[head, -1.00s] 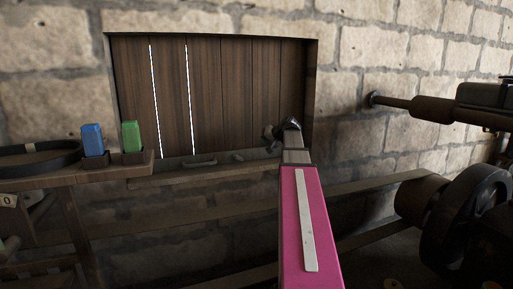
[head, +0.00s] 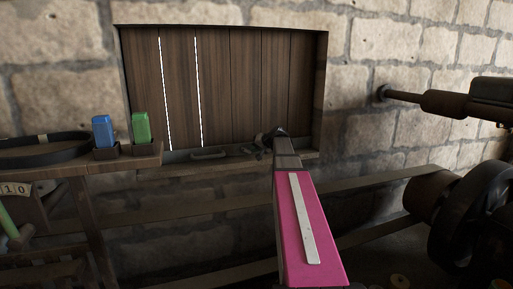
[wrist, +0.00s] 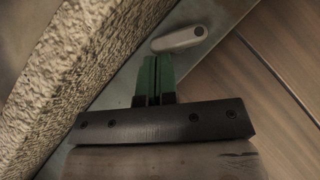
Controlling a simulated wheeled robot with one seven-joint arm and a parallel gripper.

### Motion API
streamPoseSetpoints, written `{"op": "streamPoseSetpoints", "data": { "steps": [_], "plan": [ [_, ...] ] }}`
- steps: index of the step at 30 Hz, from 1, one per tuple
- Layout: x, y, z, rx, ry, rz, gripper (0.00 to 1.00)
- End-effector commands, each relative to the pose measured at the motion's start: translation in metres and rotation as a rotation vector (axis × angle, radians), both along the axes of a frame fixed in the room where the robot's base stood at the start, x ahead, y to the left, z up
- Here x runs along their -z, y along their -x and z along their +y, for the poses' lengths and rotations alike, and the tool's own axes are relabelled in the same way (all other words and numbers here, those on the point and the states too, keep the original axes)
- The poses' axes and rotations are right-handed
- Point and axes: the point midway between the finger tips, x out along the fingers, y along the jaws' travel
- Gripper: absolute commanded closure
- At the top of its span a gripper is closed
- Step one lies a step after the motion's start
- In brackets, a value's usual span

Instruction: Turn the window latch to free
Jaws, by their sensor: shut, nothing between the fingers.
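A wooden plank shutter (head: 235,85) fills the window opening in the stone wall. A small grey rounded bar (wrist: 178,39), apparently the latch, lies on a grey-green metal strip in the wrist view, with a round pivot at its right end. It lies slanted, its left end lower. My gripper (wrist: 157,60) has dark green fingers closed together, their tips just short of the bar's left part; I cannot tell whether they touch it. In the head view my gripper (head: 262,139) is at the lower right of the window, near the sill, partly hidden by my wrist.
A grey pull handle (head: 209,155) sits at the shutter's lower edge. A wooden shelf (head: 140,160) at left carries a blue block (head: 104,131), a green block (head: 141,127) and a black belt (head: 40,146). Dark machinery with a wheel (head: 468,215) stands at right.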

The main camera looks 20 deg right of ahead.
Motion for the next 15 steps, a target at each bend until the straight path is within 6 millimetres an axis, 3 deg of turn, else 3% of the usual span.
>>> {"op": "streamPoseSetpoints", "data": {
  "steps": [8, 15],
  "plan": [
    [0.0004, -0.0001, -0.0003, 0.000, -0.010, 0.000, 1.00],
    [0.0074, -0.0005, -0.0030, 0.001, -0.169, 0.000, 1.00]
  ]
}}
